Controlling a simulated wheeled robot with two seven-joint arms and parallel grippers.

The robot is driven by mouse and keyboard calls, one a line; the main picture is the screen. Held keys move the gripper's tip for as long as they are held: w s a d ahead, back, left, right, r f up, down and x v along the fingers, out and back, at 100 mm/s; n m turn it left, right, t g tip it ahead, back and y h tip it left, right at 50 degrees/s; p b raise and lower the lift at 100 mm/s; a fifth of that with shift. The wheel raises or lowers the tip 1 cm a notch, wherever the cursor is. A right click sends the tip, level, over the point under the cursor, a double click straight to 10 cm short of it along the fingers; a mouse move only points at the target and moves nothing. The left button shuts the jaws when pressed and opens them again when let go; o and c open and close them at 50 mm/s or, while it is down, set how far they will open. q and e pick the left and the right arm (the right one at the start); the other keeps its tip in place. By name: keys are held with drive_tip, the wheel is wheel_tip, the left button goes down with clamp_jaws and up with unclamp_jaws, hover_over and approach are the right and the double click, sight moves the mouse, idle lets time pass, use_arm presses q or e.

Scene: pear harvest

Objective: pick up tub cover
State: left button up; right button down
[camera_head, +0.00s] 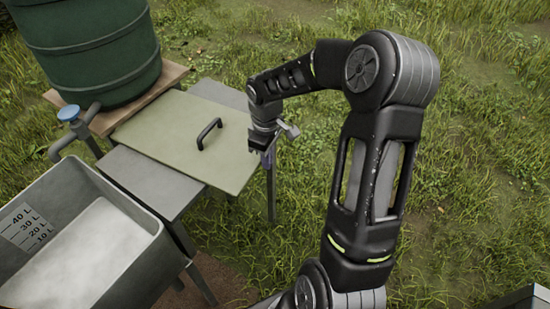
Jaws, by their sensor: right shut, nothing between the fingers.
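The tub cover (170,140) is a flat, pale green square panel with a black bar handle (209,133) near its right side. It lies on the grey metal table (150,180). My right gripper (268,160) is shut and empty, pointing down at the right edge of the cover, to the right of the handle and apart from it. Its fingertips are small and partly dark in the view. The open grey tub (125,200) stands at the lower left, with litre marks inside and pale contents. My left gripper is not in view.
A green barrel (90,45) stands on a wooden board (175,75) at the upper left. A tap with a blue knob (68,113) sticks out beside the cover's left corner. Open grass lies to the right and behind.

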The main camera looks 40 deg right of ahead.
drive_tip(key=shift+w, duration=0.1)
drive_tip(key=shift+w+a, duration=0.3)
drive_tip(key=shift+w, duration=0.25)
drive_tip(key=shift+w+a, duration=0.25)
drive_tip(key=shift+w, duration=0.3)
drive_tip(key=shift+s, duration=0.1)
